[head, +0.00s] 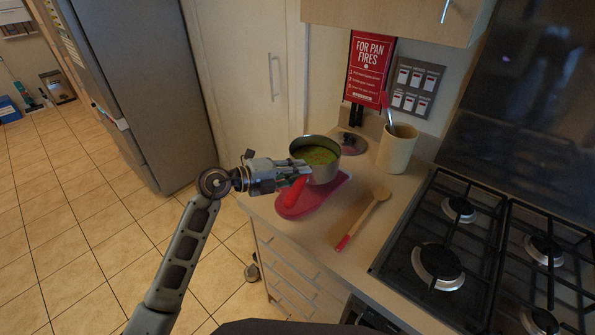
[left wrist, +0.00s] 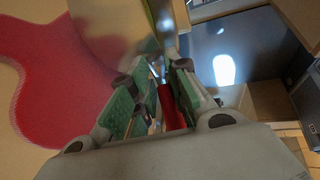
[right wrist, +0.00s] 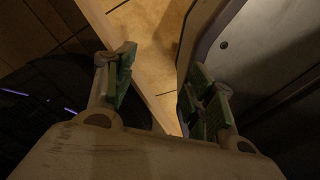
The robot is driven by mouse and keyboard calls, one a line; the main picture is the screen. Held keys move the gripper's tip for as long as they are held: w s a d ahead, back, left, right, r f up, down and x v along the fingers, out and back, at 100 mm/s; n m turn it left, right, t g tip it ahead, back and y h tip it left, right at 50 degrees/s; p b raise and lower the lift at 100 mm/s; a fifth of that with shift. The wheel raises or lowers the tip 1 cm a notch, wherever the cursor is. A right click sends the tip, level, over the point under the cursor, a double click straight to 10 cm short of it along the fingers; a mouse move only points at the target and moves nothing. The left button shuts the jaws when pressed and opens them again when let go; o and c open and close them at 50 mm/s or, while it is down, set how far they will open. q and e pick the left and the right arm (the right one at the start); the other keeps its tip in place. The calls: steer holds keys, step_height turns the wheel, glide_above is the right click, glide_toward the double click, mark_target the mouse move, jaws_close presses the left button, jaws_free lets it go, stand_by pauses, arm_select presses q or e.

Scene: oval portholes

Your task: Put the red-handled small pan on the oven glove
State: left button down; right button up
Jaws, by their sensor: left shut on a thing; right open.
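The small steel pan (head: 322,169) holds green food with orange bits. It stands upright over the far part of the red oven glove (head: 322,196) on the worktop; I cannot tell whether it touches the glove. My left gripper (head: 302,172) is shut on the pan's red handle (head: 295,194). In the left wrist view the handle (left wrist: 170,106) sits between the fingers (left wrist: 160,95), with the glove (left wrist: 60,85) to the left. My right gripper (right wrist: 160,90) is open and empty, seen only in the right wrist view.
A wooden spoon with a red-tipped handle (head: 361,219) lies right of the glove. A gas hob (head: 440,255) is at the right. A lid (head: 351,143) and a cream utensil pot (head: 397,150) stand behind. The worktop's front left edge is close to the glove.

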mark_target(312, 178)
arm_select(q)
steer(key=shift+f, duration=1.6)
steer(key=c, duration=1.4)
jaws_free()
steer(key=shift+f, duration=0.25)
steer(key=shift+o, duration=0.2)
steer(key=shift+s+a+r, duration=0.25)
steer(key=shift+s+a, duration=0.15)
steer(key=shift+a, duration=0.15)
steer(key=p+v, duration=0.3)
steer(key=v, duration=0.7)
steer(key=shift+s+a, duration=0.2)
steer(key=shift+a, duration=0.1)
arm_select(e)
steer(key=s+a+r, duration=0.2)
steer(key=a+r, duration=0.1)
steer(key=shift+s, duration=0.2)
steer(key=shift+w+a, duration=0.1)
steer(key=shift+a, duration=0.1)
